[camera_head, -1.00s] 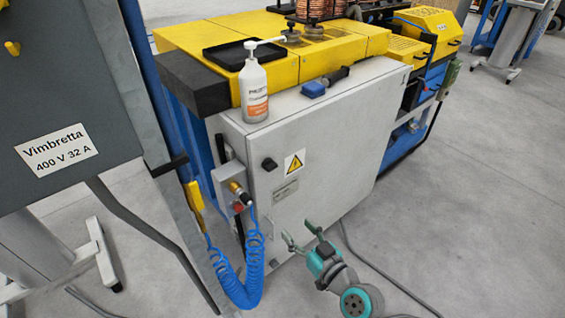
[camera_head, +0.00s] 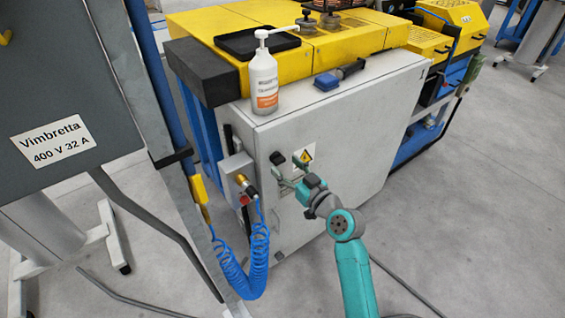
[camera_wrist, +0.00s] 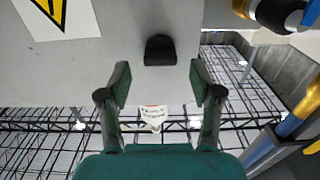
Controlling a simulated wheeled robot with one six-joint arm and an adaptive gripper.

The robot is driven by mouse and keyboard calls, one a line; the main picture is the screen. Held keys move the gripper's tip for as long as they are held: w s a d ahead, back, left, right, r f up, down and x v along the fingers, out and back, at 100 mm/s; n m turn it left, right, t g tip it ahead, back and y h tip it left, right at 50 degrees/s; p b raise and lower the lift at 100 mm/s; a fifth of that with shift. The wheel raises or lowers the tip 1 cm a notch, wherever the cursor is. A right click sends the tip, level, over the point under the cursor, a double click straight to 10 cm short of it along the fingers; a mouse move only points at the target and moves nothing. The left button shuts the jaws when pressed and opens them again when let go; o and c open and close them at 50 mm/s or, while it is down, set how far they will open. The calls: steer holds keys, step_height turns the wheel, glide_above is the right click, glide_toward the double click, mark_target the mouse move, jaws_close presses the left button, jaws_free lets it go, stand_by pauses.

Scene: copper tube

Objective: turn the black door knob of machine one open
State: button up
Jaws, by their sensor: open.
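The black door knob (camera_head: 277,158) sits on the front of the grey cabinet door (camera_head: 335,185), near its upper left. In the wrist view the black knob (camera_wrist: 160,50) shows ahead of my fingertips, centred between them and apart from both. My gripper (camera_head: 289,168) is open and empty, close in front of the door at the knob and the warning sign. Both fingers also show in the wrist view (camera_wrist: 160,84). In the head view a fingertip is just beside the knob, and contact cannot be told there.
A yellow warning sign (camera_head: 308,153) is beside the knob. A connector box with a red button (camera_head: 238,180) and a coiled blue hose (camera_head: 250,265) are on the left.

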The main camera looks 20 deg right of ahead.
mark_target(278, 160)
steer(key=shift+x, duration=1.35)
steer(key=shift+c, duration=0.2)
steer(key=c, duration=1.1)
